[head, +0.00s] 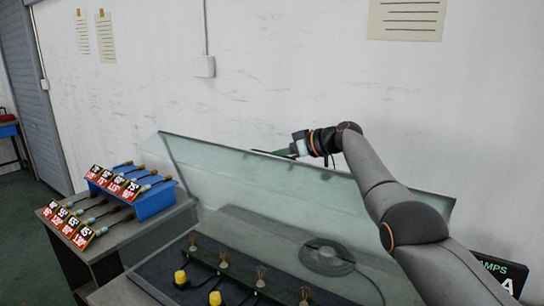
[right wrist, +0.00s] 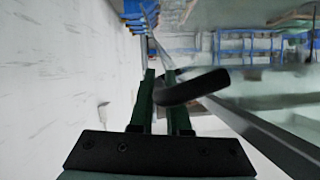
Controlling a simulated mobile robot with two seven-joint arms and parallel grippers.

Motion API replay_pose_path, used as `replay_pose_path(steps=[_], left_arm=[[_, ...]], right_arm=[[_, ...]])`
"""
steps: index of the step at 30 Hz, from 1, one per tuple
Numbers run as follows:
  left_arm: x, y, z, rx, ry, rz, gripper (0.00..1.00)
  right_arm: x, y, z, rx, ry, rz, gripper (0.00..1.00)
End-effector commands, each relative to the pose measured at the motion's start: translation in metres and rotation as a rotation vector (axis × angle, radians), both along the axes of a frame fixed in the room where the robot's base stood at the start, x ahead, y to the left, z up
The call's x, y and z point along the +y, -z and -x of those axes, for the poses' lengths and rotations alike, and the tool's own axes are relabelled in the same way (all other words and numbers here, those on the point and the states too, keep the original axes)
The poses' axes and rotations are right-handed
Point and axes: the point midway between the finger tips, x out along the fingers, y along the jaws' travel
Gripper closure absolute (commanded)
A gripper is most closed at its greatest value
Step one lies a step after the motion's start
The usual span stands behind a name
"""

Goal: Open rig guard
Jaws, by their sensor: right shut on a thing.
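The rig guard (head: 300,193) is a large clear panel. It stands raised and tilted at the back of the rig, its upper edge high in front of the wall. My right gripper (head: 272,153) is at this upper edge. In the right wrist view its two green fingers (right wrist: 161,78) are shut on the guard's dark curved handle (right wrist: 192,86). The handle is hidden in the head view. My left gripper is not in view.
A blue rack (head: 153,203) with labelled tools stands on the bench at left. The white wall (head: 270,70) is close behind.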

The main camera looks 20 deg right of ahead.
Motion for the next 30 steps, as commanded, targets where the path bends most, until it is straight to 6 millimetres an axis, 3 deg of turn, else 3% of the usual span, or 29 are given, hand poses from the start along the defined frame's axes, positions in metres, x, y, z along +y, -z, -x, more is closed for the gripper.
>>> replay_pose_path(steps=[6,7,15,24,30], left_arm=[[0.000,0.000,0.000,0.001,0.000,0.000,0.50],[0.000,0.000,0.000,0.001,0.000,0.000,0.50],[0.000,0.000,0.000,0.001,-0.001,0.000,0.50],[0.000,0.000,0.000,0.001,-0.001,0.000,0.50],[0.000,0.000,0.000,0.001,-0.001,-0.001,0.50]], right_arm=[[-0.003,0.002,0.000,0.004,0.003,0.005,1.00],[-0.003,0.002,0.000,0.004,0.002,0.006,0.84],[-0.001,0.001,0.000,0.002,0.000,0.003,0.55],[0.001,-0.002,0.000,0.000,-0.001,0.003,0.55],[0.009,-0.020,0.001,-0.001,0.000,0.003,0.55]])
